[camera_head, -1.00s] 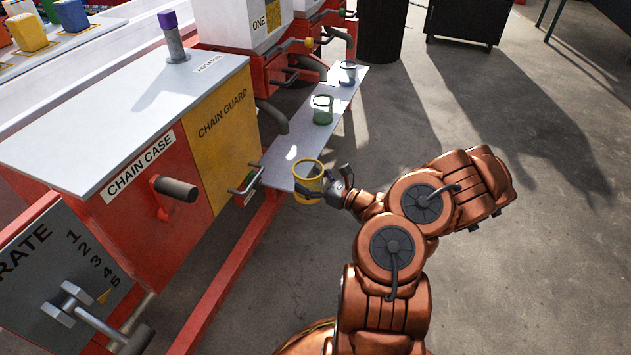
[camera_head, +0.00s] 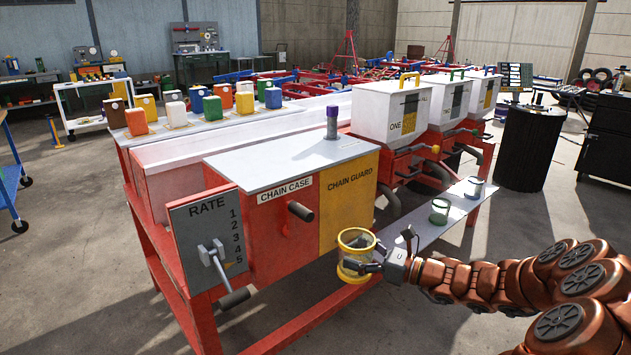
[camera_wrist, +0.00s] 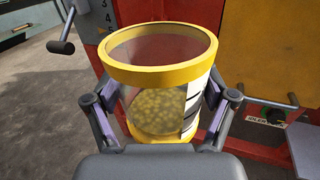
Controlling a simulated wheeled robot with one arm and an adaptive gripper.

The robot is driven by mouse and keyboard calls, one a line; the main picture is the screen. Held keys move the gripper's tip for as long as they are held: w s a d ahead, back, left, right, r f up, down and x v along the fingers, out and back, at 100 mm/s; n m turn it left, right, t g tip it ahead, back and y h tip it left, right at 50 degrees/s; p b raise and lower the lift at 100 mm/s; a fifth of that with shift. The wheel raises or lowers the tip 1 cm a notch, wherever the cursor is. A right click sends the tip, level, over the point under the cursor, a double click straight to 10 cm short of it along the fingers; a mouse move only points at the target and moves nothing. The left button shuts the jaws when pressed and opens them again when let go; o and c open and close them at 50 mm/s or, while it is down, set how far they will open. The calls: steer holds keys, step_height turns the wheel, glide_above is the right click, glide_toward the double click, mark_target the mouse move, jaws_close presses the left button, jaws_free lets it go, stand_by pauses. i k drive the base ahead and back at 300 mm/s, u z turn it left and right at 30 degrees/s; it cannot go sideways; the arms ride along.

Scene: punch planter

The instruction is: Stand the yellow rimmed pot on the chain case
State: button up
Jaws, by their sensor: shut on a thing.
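The yellow rimmed pot (camera_head: 356,238) is a clear pot with yellow bands at top and bottom and yellowish grains inside. It is upright in the head view, in front of the yellow chain guard panel. My gripper (camera_head: 364,266) is shut on its sides. In the wrist view the pot (camera_wrist: 160,85) sits between both fingers of my gripper (camera_wrist: 163,108). The chain case (camera_head: 285,163) is a red box with a flat grey top, left of and higher than the pot. A purple-capped post (camera_head: 332,122) stands near the back of that top.
A narrow shelf (camera_head: 411,231) beside the pot holds a green pot (camera_head: 439,211) and a blue-grey pot (camera_head: 475,188). White hopper boxes (camera_head: 392,112) stand behind the chain case. A crank handle (camera_head: 299,211) sticks out of its front. Most of its grey top is clear.

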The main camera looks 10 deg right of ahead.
mark_target(281, 160)
steer(key=z, duration=1.65)
steer(key=k, duration=1.6)
steer(key=u, duration=1.8)
steer(key=i, duration=0.5)
steer(key=z, duration=0.05)
